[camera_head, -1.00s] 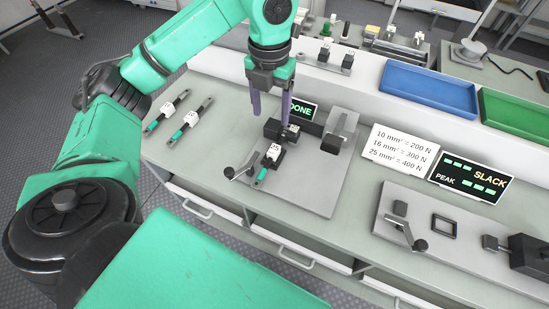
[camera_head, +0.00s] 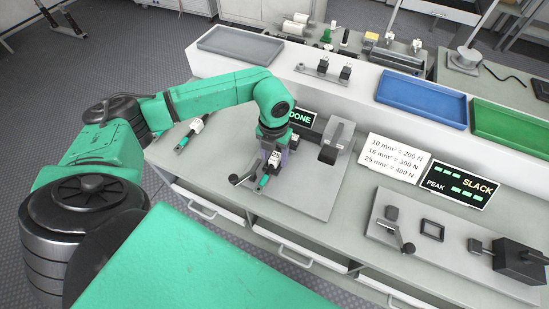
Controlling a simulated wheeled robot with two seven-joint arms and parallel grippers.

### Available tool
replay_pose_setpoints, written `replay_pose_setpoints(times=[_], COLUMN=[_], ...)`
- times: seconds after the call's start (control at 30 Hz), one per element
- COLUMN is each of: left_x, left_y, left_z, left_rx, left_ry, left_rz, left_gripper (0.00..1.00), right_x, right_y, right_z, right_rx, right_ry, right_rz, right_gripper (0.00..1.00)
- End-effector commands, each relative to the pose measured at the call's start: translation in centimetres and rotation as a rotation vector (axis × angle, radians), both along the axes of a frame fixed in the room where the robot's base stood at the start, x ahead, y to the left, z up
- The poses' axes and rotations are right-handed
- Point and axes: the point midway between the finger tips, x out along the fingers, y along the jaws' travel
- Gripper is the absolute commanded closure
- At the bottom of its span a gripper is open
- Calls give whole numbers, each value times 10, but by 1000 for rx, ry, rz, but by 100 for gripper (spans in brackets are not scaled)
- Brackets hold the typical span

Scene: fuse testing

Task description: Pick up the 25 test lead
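The 25 test lead (camera_head: 265,181), with a green end and a white tag, lies in the crimp fixture on a grey base plate (camera_head: 309,193). The arm and wrist hide much of the fingers and the fixture's black block, so I cannot tell whether the fingers touch the lead. My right gripper is not in view.
Another tagged lead (camera_head: 190,136) lies on the bench to the left. A crank handle (camera_head: 240,178) is close left of the gripper, a grey upright block (camera_head: 337,141) to its right. A DONE display (camera_head: 301,119) stands behind. Blue (camera_head: 423,98) and green (camera_head: 508,124) trays sit on the shelf.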

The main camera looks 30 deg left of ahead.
Motion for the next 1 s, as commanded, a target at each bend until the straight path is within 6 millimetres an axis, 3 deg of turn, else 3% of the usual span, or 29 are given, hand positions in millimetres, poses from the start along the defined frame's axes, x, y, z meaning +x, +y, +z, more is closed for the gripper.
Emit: replay_pose_setpoints(times=[0.03,0.13,0.47,0.63,0.77,1.0], left_x=[0,0,0,1,2,1], left_y=[0,0,0,0,0,-1], left_z=[0,0,2,16,42,121], left_rx=[0,0,0,-2,-2,-2], left_ry=[0,0,-1,-4,-7,-9], left_rz=[0,0,1,1,0,-2], left_gripper=[63,100,100,100,100,100], right_x=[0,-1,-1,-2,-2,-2], right_y=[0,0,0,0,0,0], right_z=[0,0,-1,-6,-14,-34], right_rx=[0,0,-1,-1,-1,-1], right_ry=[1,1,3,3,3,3], right_rz=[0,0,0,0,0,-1], right_gripper=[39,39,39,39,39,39])
